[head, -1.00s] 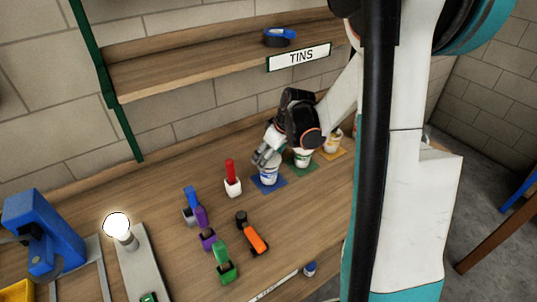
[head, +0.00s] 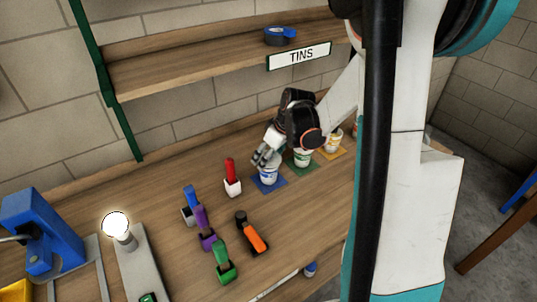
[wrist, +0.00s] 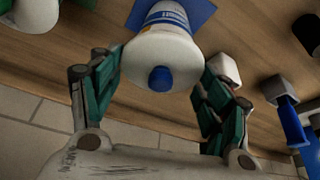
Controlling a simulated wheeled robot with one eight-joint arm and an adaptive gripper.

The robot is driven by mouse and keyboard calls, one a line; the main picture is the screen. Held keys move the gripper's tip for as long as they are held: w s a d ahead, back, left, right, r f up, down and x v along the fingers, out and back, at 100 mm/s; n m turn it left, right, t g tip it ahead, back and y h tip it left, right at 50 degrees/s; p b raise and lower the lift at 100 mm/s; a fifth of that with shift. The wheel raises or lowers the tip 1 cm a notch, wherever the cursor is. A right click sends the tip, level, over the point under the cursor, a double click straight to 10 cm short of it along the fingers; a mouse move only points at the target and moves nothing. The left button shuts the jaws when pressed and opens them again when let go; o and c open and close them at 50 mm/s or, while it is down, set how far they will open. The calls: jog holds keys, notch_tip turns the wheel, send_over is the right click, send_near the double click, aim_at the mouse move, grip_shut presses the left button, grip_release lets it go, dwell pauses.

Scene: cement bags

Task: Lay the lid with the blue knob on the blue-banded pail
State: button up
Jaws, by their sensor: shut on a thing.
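The blue-banded pail (head: 268,178) stands upright on a blue mat. It also shows in the wrist view (wrist: 166,14), partly hidden behind the lid. The white lid (wrist: 158,50) with its blue knob (wrist: 160,78) is right at the pail's top, roughly centred over it. I cannot tell whether the lid touches the rim. My gripper (wrist: 162,62) has its green fingers on both sides of the lid and is shut on it. In the head view my gripper (head: 265,157) is just above the pail and hides most of the lid.
A green-banded pail (head: 303,158) and a yellow-banded pail (head: 335,137) stand to the right on their mats. A red-handled tool (head: 231,172) in a white holder is close on the left. Several other coloured tools lie nearer. The TINS shelf (head: 180,72) is above.

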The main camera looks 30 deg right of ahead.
jog(key=shift+f, duration=0.25)
jog(key=o, duration=0.9)
jog(key=v, duration=1.2)
jog(key=shift+w, duration=0.1)
